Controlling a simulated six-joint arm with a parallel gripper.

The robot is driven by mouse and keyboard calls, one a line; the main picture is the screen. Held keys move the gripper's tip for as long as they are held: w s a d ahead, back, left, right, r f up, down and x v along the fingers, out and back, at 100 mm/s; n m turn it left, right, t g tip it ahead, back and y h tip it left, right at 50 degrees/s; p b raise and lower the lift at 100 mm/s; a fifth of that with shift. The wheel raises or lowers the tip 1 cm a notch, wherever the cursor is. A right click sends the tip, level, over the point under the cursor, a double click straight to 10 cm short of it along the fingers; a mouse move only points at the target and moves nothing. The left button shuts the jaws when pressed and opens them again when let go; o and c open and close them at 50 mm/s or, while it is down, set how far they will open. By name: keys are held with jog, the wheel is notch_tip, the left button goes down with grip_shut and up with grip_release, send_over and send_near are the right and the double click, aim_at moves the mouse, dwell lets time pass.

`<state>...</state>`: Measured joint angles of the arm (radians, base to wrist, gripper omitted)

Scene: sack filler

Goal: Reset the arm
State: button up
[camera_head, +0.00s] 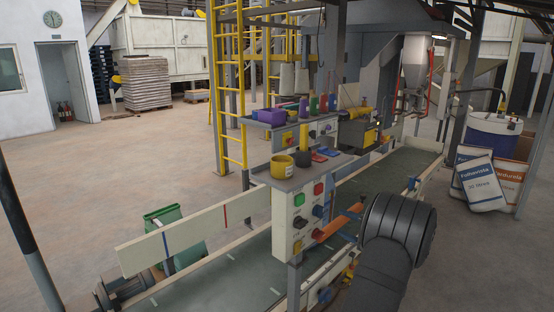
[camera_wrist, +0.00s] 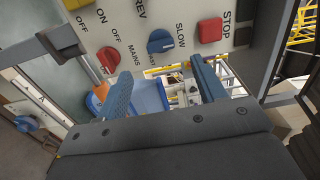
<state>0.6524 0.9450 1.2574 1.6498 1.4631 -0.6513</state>
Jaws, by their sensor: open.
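My gripper (camera_wrist: 160,70) is open and empty in the wrist view, with its two blue-padded fingers spread apart. The panel's face also fills the top of the wrist view (camera_wrist: 130,35), with tilted labels.
A yellow tub (camera_head: 282,166) stands on the panel's top shelf, with several coloured items nearby. A green conveyor belt (camera_head: 235,287) runs behind and below. Filled sacks (camera_head: 480,186) lean at the right. Open concrete floor (camera_head: 120,180) lies at the left.

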aim_at(322, 213)
jog(key=x, duration=0.9)
